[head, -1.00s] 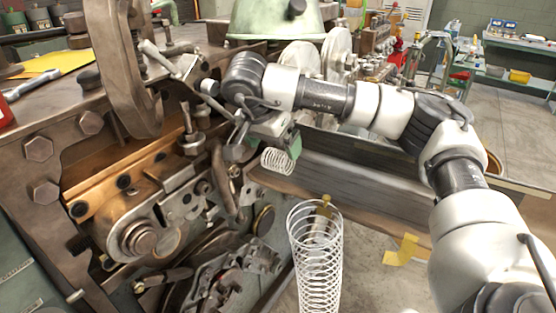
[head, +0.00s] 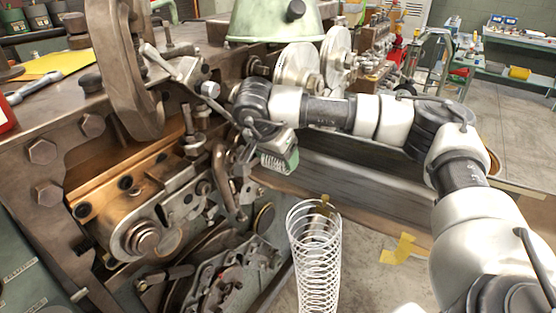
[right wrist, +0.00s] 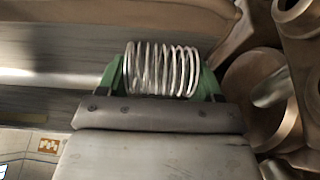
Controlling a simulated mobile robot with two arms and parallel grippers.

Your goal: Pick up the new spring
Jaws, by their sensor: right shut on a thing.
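The new spring (head: 273,162) is a short silver coil held at the end of my right arm, beside the coiling machine. In the right wrist view the spring (right wrist: 160,70) lies crosswise between the green fingertips. My right gripper (head: 283,155) is shut on it; one green finger shows at the right in the head view. In the right wrist view the right gripper (right wrist: 160,78) has a finger at each end of the coil. The spring appears clear of the machine's tooling, though the exact gap cannot be told. My left gripper is not in view.
The large machine (head: 40,150) fills the left side, with levers and bolts close to my right gripper. A tall wire coil (head: 314,260) stands below and to the right. A grey beam (head: 350,185) runs behind the gripper. Open floor (head: 520,130) lies at the far right.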

